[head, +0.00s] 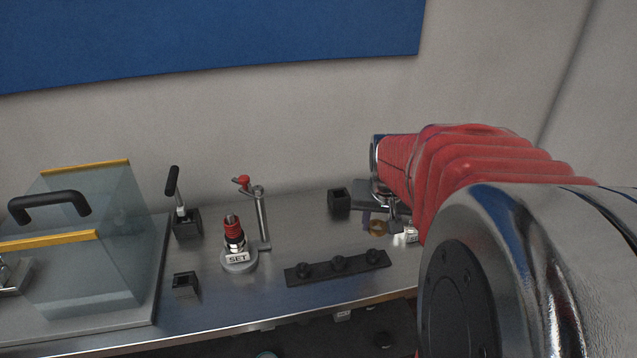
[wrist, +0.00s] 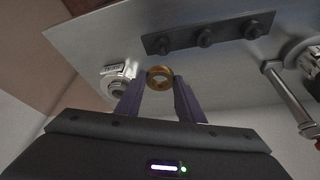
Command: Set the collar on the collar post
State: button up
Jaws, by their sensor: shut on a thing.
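A brass ring-shaped collar (wrist: 160,77) sits between the two fingertips of my gripper (wrist: 161,82), which is shut on it. In the head view the collar (head: 378,228) hangs just below my gripper (head: 381,219), above the right part of the bench. A round base labelled SET (head: 238,260) carries an upright post with a red and black upper part (head: 233,232), well to the left of the collar. A smaller labelled fitting (head: 411,236) stands close to my gripper; it also shows in the wrist view (wrist: 118,80), its label unreadable. I cannot tell which is the collar post.
A black strip with several knobs (head: 338,267) lies between the SET base and my gripper. Black blocks (head: 339,202) and a clear guard with handle (head: 90,255) are also on the bench.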

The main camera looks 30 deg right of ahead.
aim_at(374, 251)
jog(key=shift+f, duration=2.75)
jog(key=shift+f, duration=1.3)
jog(key=o, duration=1.2)
jog(key=shift+r, duration=0.1)
jog(key=v, duration=1.3)
jog(key=shift+s+a+r, duration=0.15)
jog(key=shift+r, duration=0.05)
jog(key=s+a+n+y, duration=0.1)
jog(key=a+n, duration=0.1)
jog(key=a, duration=0.5)
jog(key=s+a+n+t+y, duration=0.1)
jog(key=s+a+n, duration=0.1)
jog(key=a, duration=0.6)
jog(key=s+a+r+n+t, duration=0.1)
jog(key=s+a+n, duration=0.1)
jog(key=a, duration=0.5)
jog(key=shift+a+n+y, duration=0.4)
jog(key=shift+n, duration=0.5)
